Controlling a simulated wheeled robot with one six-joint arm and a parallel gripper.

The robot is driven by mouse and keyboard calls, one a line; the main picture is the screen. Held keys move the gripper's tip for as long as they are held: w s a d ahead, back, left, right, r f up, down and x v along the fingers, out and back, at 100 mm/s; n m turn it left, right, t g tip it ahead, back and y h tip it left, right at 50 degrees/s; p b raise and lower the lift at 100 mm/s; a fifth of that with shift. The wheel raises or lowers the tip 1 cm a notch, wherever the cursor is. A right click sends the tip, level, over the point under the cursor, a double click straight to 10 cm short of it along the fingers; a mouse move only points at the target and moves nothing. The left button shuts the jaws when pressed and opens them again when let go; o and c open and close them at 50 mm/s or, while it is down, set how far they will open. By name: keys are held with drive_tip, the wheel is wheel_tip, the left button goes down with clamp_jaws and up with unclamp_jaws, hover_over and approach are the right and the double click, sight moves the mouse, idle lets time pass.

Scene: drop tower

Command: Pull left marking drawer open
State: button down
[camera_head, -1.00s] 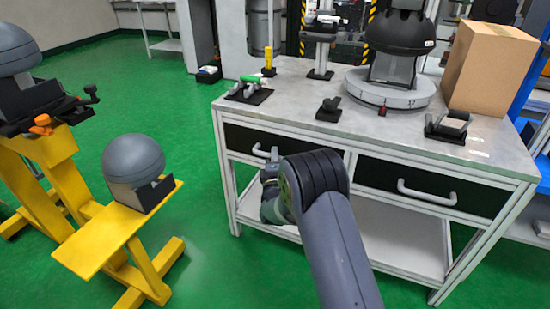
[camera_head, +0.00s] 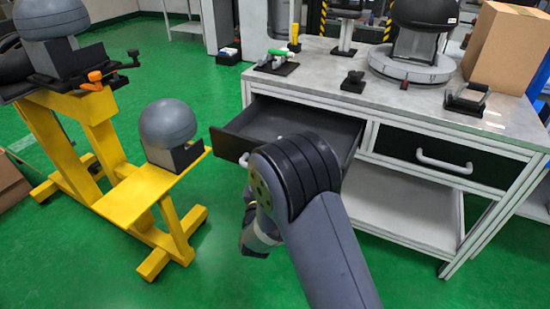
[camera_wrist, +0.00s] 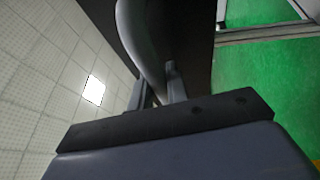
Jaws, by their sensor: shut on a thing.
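The left marking drawer (camera_head: 228,144) is pulled out of the white-framed workbench. Its dark inside shows and looks empty where visible. Its pale handle (camera_head: 244,159) is mostly hidden behind my arm in the head view. In the wrist view the curved handle (camera_wrist: 141,38) runs down between the fingers of my gripper (camera_wrist: 157,88), which is shut on it. The dark drawer front (camera_wrist: 192,45) stands just beyond. The head view hides my fingertips behind the arm.
The right drawer (camera_head: 432,153) is closed. On the benchtop (camera_head: 322,92) stand a dark dome device (camera_head: 420,35), a cardboard box (camera_head: 510,48) and small holders. A yellow stand (camera_head: 130,205) with grey domes is left of the open drawer, with green floor between.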

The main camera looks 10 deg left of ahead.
drive_tip(key=shift+s+a, duration=0.3)
drive_tip(key=shift+s, duration=0.4)
drive_tip(key=shift+s+a, duration=0.25)
drive_tip(key=shift+s, duration=0.45)
drive_tip(key=c, duration=1.4)
unclamp_jaws()
drive_tip(key=shift+o, duration=0.2)
drive_tip(key=s+f+p, duration=0.2)
drive_tip(key=s, duration=0.8)
drive_tip(key=shift+s+d, duration=0.3)
drive_tip(key=shift+w, duration=0.1)
drive_tip(key=w+r+b, duration=0.2)
drive_tip(key=w, duration=0.8)
drive_tip(key=shift+w+a, duration=0.25)
drive_tip(key=shift+w, duration=0.15)
